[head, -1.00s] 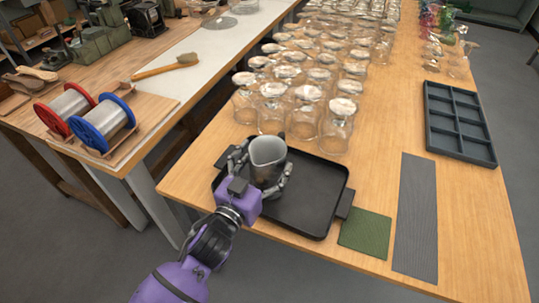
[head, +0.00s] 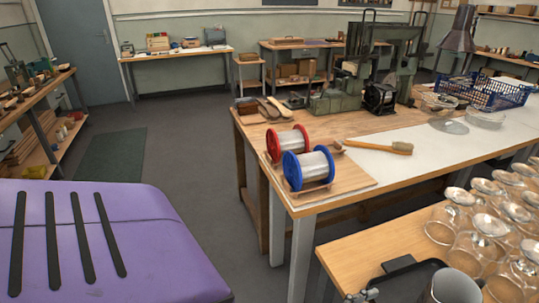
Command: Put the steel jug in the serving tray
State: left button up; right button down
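The steel jug (head: 456,288) shows only its grey upper part at the bottom edge, right of centre. It stands over the black serving tray (head: 402,284), inside the rim as seen from here; its base is cut off, so contact with the tray floor is hidden. A small part of my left gripper (head: 363,295) shows at the bottom edge, left of the jug and apart from it, by the tray's near-left corner. Its other finger is out of view, so its opening does not show. My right gripper is not in view.
Upturned glasses (head: 487,238) crowd the table right of the tray. A neighbouring bench (head: 340,221) holds a red spool (head: 287,145), a blue spool (head: 308,168) and a brush (head: 388,148). A blue basket (head: 495,93) stands farther back. Open floor lies left of the bench.

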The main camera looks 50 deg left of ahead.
pick_arm(q)
jog(key=s+a+f+n+g+y, duration=0.1)
jog(key=s+a+f+g, duration=0.3)
jog(key=s+f, duration=0.7)
jog(key=s+a+f+n+g+y, duration=0.2)
jog(key=s+a+f+g+y, duration=0.2)
jog(key=s+f, duration=0.8)
jog(key=s+a, duration=0.2)
jog(key=s, duration=0.2)
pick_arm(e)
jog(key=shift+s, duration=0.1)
pick_arm(q)
jog(key=shift+a, duration=0.1)
jog(key=w+r+t+p, duration=0.1)
jog(key=w+r+p, duration=0.2)
jog(key=r+p, duration=0.3)
jog(key=shift+w+d+r+p, duration=0.15)
jog(key=shift+d+r+p, duration=0.25)
jog(key=shift+r, duration=0.25)
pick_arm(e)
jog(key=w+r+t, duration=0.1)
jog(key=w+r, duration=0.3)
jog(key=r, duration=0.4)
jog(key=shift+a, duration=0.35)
